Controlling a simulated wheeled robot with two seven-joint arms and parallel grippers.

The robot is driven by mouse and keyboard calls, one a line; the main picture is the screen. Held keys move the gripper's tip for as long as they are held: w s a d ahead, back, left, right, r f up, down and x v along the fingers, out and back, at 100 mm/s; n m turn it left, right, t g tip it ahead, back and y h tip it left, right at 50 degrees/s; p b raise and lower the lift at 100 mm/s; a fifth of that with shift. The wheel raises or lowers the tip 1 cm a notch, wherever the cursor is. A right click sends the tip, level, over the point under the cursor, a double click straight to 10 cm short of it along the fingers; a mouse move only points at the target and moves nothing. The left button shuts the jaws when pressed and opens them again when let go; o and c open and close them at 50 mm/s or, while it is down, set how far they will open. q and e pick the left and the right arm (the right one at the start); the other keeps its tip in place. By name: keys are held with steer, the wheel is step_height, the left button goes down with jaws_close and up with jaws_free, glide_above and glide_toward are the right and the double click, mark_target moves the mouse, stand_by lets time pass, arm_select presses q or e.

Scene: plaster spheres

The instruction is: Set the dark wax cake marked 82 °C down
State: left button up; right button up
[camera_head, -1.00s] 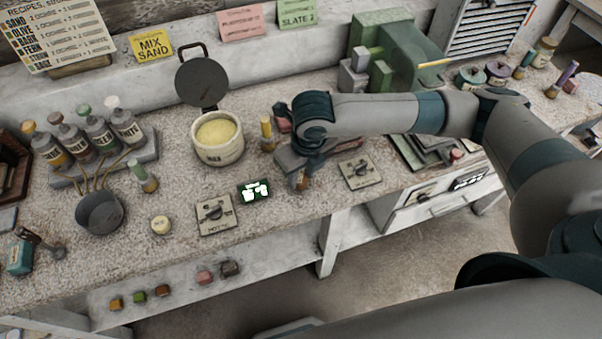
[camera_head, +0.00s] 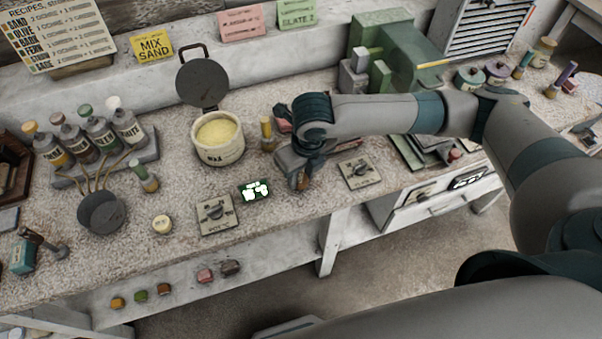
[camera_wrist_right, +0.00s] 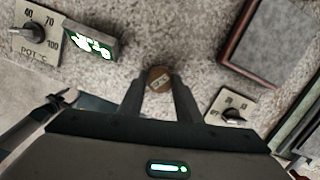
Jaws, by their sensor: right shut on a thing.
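My right gripper (camera_head: 300,178) is over the speckled bench (camera_head: 290,218), reaching down near its front edge. In the right wrist view its two fingers (camera_wrist_right: 160,90) are shut on a small round brown wax cake (camera_wrist_right: 159,79) with a pale mark on top, too small to read. The cake sits between the fingertips, close above or on the bench; I cannot tell whether it touches. In the head view the gripper mostly hides it. A pale wax cake (camera_head: 161,223) lies on the bench further left. My left gripper is not in view.
A lit green display (camera_head: 255,190) and the pot dial plate (camera_head: 216,213) are left of the gripper; another dial plate (camera_head: 358,172) is right. The wax pot (camera_head: 217,138) stands behind-left. A dark-edged grey slab (camera_wrist_right: 272,45) lies close by. Bare bench lies in front.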

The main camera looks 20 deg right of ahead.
steer(key=shift+p, duration=0.4)
steer(key=shift+f, duration=0.7)
stand_by(1.1)
steer(key=o, duration=1.1)
steer(key=shift+r, duration=0.2)
steer(key=shift+r+p, duration=1.85)
steer(key=shift+p, duration=0.2)
